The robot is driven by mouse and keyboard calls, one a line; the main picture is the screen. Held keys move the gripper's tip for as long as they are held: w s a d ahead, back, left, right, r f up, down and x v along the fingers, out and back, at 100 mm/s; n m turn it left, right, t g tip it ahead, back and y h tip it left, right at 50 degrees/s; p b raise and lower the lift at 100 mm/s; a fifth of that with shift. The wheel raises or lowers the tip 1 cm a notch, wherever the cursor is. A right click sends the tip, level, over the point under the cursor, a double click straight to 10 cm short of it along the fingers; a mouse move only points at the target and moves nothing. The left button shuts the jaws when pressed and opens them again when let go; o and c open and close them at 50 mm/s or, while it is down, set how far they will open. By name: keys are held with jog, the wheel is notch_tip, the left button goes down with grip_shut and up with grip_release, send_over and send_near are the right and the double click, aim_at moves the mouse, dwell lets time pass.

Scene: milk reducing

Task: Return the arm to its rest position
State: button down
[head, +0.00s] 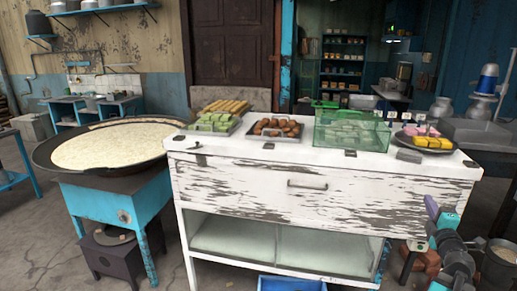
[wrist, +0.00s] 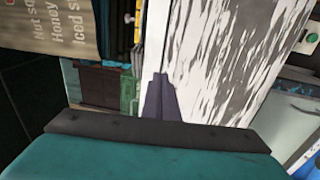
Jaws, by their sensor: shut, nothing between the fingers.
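My gripper (wrist: 159,84) is in the wrist view, its two dark fingers together and nothing between them. Behind the fingers, the peeling white front of the counter (wrist: 215,60) runs up the picture, apparently turned on its side. In the head view my arm is folded low at the right, in front of the right end of the white counter (head: 240,183). I cannot clearly make out the fingertips there.
A wide pan of milk (head: 115,146) stands on a blue stand at left. Sweets trays (head: 278,129), a green clear box (head: 352,132) and a dark plate (head: 448,148) stand on the counter. A blue crate (head: 290,284) is below. Grey floor (head: 45,245) is open at front left.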

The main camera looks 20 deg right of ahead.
jog(key=w+a+f+n+t+y, duration=0.1)
jog(key=w+a+f+y, duration=0.2)
jog(key=w+a+f, duration=0.55)
jog(key=w+a+f+n+y, duration=0.1)
jog(key=w+a+f+y, duration=0.4)
jog(key=w+a, duration=0.7)
jog(key=a+f+m+g, duration=0.4)
jog(key=a+f, duration=1.6)
jog(key=s+a+f+m+g, duration=0.25)
jog(key=s+a+f, duration=0.2)
jog(key=f, duration=0.35)
jog(key=s+a+f+m+g, duration=0.1)
jog(key=s+a+f+g, duration=0.25)
jog(key=s+f, duration=0.35)
jog(key=s+a+f+m+g, duration=0.1)
jog(key=s+a+f+g, duration=0.1)
jog(key=s+a+f, duration=0.5)
jog(key=s+a+f+m+g, duration=0.1)
jog(key=s+g, duration=0.2)
jog(key=s, duration=0.4)
jog(key=s+a+f+m+g+y, duration=0.1)
jog(key=s+g, duration=0.3)
jog(key=s, duration=0.4)
jog(key=s+a+f+m+g, duration=0.2)
jog(key=s+m+g, duration=0.1)
jog(key=s, duration=0.5)
jog(key=shift+s+a+f+g+y, duration=0.15)
jog(key=shift+a+f+g+y, duration=0.15)
jog(key=shift+g+y, duration=0.15)
